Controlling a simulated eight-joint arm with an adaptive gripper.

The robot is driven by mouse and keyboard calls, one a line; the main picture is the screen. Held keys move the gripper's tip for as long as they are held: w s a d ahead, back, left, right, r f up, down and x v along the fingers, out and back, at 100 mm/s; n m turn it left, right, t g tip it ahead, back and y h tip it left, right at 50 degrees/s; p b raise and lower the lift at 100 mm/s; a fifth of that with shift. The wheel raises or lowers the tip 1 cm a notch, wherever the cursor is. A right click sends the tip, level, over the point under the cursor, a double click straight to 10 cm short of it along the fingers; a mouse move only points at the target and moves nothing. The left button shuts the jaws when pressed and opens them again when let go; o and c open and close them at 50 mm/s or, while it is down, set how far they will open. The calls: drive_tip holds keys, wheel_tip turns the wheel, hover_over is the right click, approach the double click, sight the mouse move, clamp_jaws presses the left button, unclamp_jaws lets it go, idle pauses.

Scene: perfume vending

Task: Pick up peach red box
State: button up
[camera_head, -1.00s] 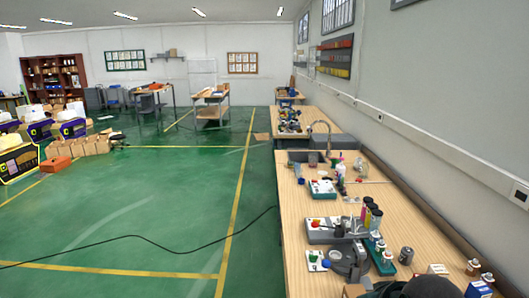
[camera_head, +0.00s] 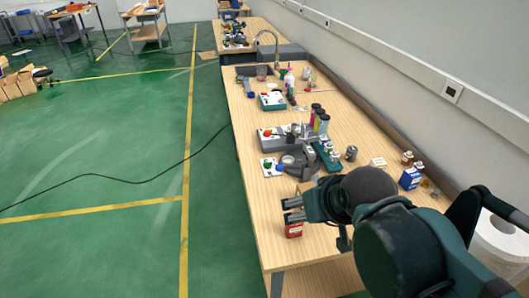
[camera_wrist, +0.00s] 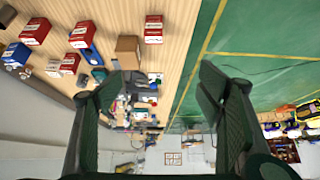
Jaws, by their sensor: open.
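A small red box (camera_head: 293,230) stands near the table's left edge in the head view, just below my gripper (camera_head: 291,209). In the wrist view, a red and white box (camera_wrist: 153,30) lies near the table edge, beyond the gap of my gripper (camera_wrist: 165,82). My gripper is open with nothing between its fingers. I cannot tell which red is the peach one. My arm hides part of the table.
A brown box (camera_wrist: 128,52) stands close to the left finger in the wrist view. In the head view, a blue box (camera_head: 409,178), a white box (camera_head: 377,163), small bottles and a paper roll (camera_head: 500,236) are on the right. The table's front left is mostly clear.

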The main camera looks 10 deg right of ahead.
drive_tip(key=c, duration=0.7)
drive_tip(key=shift+w, duration=0.1)
drive_tip(key=shift+c, duration=0.2)
drive_tip(key=n+g+h, duration=0.4)
drive_tip(key=n+g, duration=0.3)
drive_tip(key=n, duration=1)
hover_over(294, 226)
drive_tip(key=w+a, duration=0.1)
drive_tip(key=a, duration=0.1)
wheel_tip(294, 226, down, 16)
drive_tip(key=shift+d+f, duration=0.15)
drive_tip(key=shift+w+f+n, duration=0.15)
drive_tip(key=shift+f+n, duration=0.2)
drive_tip(key=shift+f, duration=0.25)
drive_tip(key=shift+w+f+n, duration=0.15)
drive_tip(key=shift+f+n, duration=0.2)
drive_tip(key=shift+f, duration=0.2)
drive_tip(key=shift+f+h, duration=0.1)
drive_tip(key=shift+h, duration=0.2)
drive_tip(key=shift+x, duration=1.15)
